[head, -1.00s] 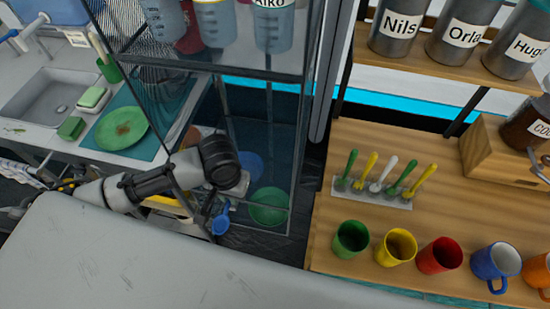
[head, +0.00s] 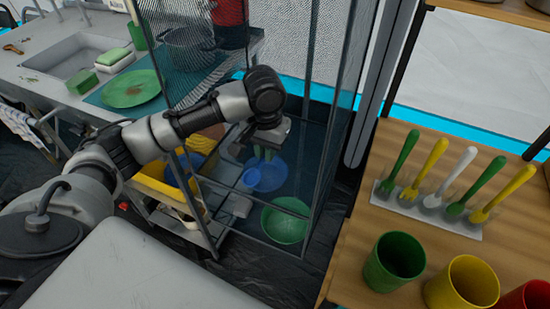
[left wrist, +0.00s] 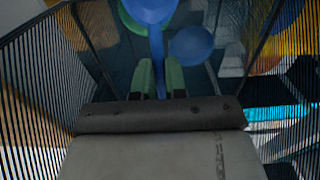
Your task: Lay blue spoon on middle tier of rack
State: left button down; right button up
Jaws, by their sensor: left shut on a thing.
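My left gripper (head: 263,153) has green fingertips and points down in the mesh-sided rack (head: 337,130). It is shut on the handle of the blue spoon (left wrist: 157,50), which runs between the fingers (left wrist: 160,78) in the left wrist view. The spoon's round bowl shows at the top edge of that view and in the head view (head: 251,177). Mesh walls rise on both sides of the gripper in the wrist view. I cannot tell whether the spoon touches a tier. My right gripper is not in view.
A blue plate (head: 272,175) and a green bowl (head: 285,222) are low in the rack. A cart with a yellow bin (head: 160,178) stands left of it. A holder with several coloured spoons (head: 430,205) and cups (head: 394,262) is on the wooden counter at right.

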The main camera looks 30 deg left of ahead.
pick_arm(q)
jog(key=w+a+f, duration=0.1)
jog(key=w+f, duration=0.1)
jog(key=w, duration=0.1)
jog(key=w+a+f+b, duration=0.1)
jog(key=w+f, duration=0.1)
jog(key=w, duration=0.2)
jog(key=w+a+f+b, duration=0.1)
jog(key=w+f, duration=0.2)
jog(key=shift+w+a, duration=0.25)
jog(key=shift+w, duration=0.15)
notch_tip(320, 180, down, 3)
jog(key=shift+f+b, duration=0.1)
jog(key=shift+b, duration=0.55)
jog(key=shift+f, duration=0.4)
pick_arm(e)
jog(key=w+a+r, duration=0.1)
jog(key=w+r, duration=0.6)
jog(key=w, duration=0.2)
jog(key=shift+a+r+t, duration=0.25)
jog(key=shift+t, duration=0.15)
pick_arm(q)
jog(key=c, duration=1.2)
grip_release()
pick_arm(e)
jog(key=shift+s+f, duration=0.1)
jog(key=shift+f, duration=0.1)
pick_arm(q)
jog(key=shift+o, duration=0.2)
